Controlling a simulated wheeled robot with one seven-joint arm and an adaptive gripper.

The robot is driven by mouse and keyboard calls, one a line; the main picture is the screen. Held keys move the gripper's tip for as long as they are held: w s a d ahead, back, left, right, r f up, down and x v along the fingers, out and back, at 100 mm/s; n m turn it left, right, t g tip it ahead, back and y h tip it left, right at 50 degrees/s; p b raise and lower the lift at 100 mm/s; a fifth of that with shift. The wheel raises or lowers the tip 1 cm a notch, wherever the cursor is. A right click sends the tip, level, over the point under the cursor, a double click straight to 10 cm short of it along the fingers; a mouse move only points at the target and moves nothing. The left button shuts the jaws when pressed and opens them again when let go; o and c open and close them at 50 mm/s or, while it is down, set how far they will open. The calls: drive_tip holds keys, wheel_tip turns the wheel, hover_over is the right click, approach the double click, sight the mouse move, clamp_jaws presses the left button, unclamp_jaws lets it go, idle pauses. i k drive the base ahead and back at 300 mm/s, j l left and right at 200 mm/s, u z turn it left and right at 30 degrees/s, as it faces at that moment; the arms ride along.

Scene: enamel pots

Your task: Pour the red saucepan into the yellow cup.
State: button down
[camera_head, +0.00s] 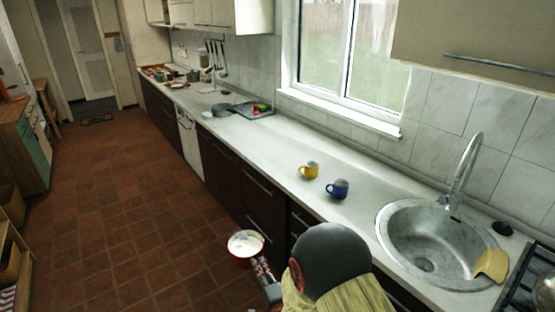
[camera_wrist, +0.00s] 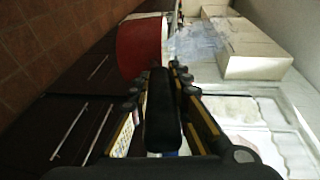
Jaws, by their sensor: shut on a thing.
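The red saucepan (camera_head: 246,246) is in front of the dark drawers, apart from the counter, with its pale inside showing from above. My gripper (camera_head: 267,277) is shut on the saucepan's handle. In the wrist view the red side of the saucepan (camera_wrist: 139,46) is beyond the fingers, and the dark handle lies between the fingertips (camera_wrist: 162,88). The yellow cup (camera_head: 309,170) stands upright on the white counter, up and to the right of the saucepan in the head view. What the saucepan holds cannot be made out clearly.
A blue cup (camera_head: 338,189) stands close to the yellow cup, on its right. The sink (camera_head: 430,245) with a tall tap (camera_head: 466,165) lies further right. The counter (camera_head: 262,150) left of the yellow cup is clear up to a grey pot (camera_head: 222,110) and a tray.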

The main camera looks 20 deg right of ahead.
sight(308, 170)
drive_tip(key=i+u, duration=0.2)
drive_tip(key=i, duration=0.85)
drive_tip(key=i+j+z, duration=0.75)
drive_tip(key=j, duration=0.25)
drive_tip(key=j+z, duration=0.25)
drive_tip(key=i+j+z, duration=0.1)
drive_tip(key=j+z, duration=0.15)
drive_tip(key=j, duration=0.25)
